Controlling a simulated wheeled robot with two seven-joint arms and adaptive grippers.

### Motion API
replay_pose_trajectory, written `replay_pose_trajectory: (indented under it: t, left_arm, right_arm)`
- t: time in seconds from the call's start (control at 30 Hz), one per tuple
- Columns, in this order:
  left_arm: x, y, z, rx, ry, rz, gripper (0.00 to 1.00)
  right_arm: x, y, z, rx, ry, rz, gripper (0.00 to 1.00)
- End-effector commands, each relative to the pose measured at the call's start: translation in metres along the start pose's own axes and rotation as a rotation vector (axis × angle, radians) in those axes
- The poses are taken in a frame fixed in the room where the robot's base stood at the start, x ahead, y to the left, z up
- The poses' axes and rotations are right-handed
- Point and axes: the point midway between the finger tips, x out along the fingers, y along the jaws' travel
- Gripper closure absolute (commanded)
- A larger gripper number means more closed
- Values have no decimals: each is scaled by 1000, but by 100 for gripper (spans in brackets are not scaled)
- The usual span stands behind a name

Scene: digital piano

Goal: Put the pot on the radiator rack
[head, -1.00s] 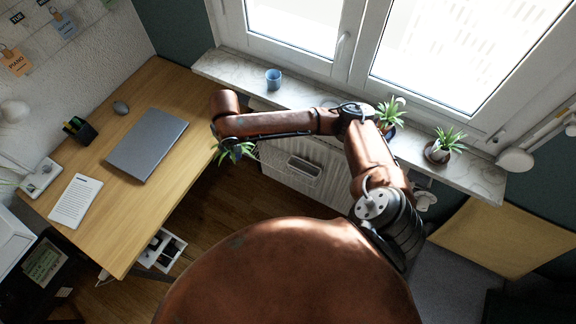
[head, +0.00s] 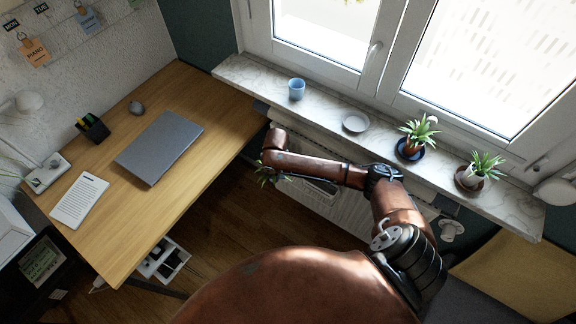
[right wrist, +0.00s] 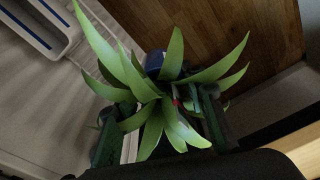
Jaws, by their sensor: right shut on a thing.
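The pot is a dark blue plant pot (right wrist: 155,62), mostly hidden under long green leaves in the right wrist view. In the head view the plant's leaves (head: 266,176) show just below the end of my right arm, left of the radiator rack. My right gripper (right wrist: 163,125) is shut on the pot, a finger on each side of the plant. The radiator rack (head: 322,187) hangs on the front of the white radiator, partly covered by my right forearm. A pale rail with blue stripes, seemingly the rack (right wrist: 38,28), shows at the upper left of the wrist view. My left gripper is out of view.
The marble windowsill (head: 245,75) holds a blue cup (head: 297,88), an empty saucer (head: 355,122) and two potted plants (head: 418,135) (head: 481,167). The wooden desk (head: 205,100) with a laptop (head: 160,147) stands left of the plant. Open wooden floor (head: 225,225) lies below.

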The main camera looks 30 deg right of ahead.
Motion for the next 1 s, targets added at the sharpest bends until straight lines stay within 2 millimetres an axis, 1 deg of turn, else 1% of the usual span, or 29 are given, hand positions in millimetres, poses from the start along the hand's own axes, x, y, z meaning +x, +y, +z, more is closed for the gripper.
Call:
replay_pose_trajectory:
  t: [0.03,0.1,0.3,0.4,0.5,0.73,0.9,1.0]
  left_arm:
    - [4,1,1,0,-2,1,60]
    - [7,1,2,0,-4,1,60]
    - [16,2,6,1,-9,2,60]
    - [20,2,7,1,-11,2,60]
    - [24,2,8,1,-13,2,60]
    - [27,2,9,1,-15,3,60]
    - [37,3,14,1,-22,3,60]
    - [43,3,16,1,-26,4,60]
  right_arm:
    - [2,15,-6,4,2,4,94]
    - [3,31,-14,4,3,4,94]
    - [6,74,-31,4,1,3,94]
    - [7,91,-38,4,1,1,94]
    - [21,90,-35,0,-2,-2,94]
    - [34,90,-34,1,0,-1,94]
    - [62,90,-29,0,-2,0,94]
    - [75,92,-28,0,1,1,94]
